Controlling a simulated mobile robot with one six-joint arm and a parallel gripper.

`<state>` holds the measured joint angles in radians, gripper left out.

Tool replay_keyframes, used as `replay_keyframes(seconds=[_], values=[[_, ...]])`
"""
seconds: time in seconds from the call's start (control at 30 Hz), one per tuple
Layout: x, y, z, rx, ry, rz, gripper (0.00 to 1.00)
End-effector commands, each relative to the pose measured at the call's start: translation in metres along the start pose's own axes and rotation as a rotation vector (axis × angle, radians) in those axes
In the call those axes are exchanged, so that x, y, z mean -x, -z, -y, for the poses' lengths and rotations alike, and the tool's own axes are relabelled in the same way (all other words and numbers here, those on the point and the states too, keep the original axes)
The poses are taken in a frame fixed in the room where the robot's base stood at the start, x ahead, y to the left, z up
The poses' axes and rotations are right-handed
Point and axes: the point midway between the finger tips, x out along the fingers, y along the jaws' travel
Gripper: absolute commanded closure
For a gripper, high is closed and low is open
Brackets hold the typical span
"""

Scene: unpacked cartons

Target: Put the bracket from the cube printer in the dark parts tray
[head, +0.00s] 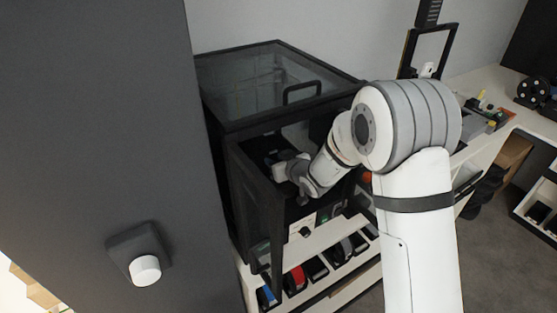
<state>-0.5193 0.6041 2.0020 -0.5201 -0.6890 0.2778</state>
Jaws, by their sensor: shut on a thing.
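The cube printer (285,75) is a black-framed box with a clear lid and a black handle on top, standing on a white bench. Its front door (262,225) stands open towards me. My arm reaches in through the front opening, and my gripper (279,172) is inside the printer at the left of the opening. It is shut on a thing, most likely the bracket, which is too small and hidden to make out. I cannot tell which thing in view is the dark parts tray.
A large dark panel with a white knob (145,269) fills the left. Below the printer, a white shelf (320,292) holds several dark bins with coloured items. A bench (503,82) at the right carries a tall black frame, small parts and a dark spool. Grey floor is clear at lower right.

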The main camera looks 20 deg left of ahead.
Motion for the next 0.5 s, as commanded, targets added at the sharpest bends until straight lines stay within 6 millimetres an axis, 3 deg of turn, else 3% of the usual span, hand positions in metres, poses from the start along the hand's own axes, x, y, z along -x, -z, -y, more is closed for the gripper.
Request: replay_keyframes(seconds=[0.43,0.47,0.5], values=[[-0.0021,-0.0057,-0.0008,-0.001,-0.001,0.0,0.89],[-0.0016,-0.0046,-0.0008,-0.001,-0.001,0.0,0.67],[-0.0014,-0.004,-0.0009,-0.001,-0.001,0.0,0.63]])
